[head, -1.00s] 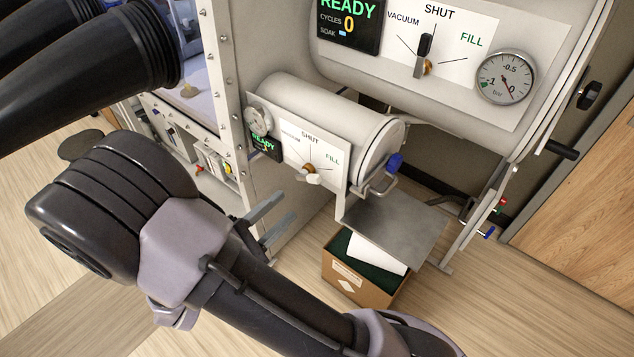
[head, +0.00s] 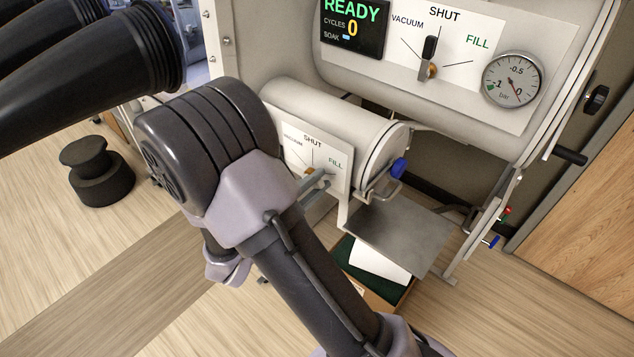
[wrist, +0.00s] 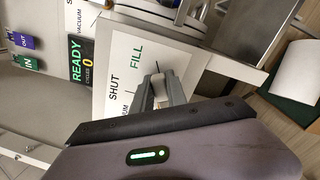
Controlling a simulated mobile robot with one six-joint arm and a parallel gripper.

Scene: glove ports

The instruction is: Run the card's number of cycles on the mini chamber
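The mini chamber (head: 335,115) is a small white cylinder with a blue-knobbed latch (head: 399,167) at its right end. Its white valve panel (head: 338,180) reads VACUUM, SHUT and FILL; it also shows in the wrist view (wrist: 118,60). My gripper (head: 321,184) is at this panel. In the wrist view its fingers (wrist: 159,90) stand apart, on either side of the pale valve handle (wrist: 158,82); contact is unclear. The handle's pointing direction is hard to read. My arm hides the mini chamber's gauge and display. No readable card shows.
The large chamber's display (head: 352,27) reads READY, cycles 0; its black valve handle (head: 429,48) and gauge (head: 512,80) sit beside it. A metal shelf (head: 400,235) juts out below the mini chamber, above a box with a white sheet (head: 380,262). A black stool (head: 98,172) stands left.

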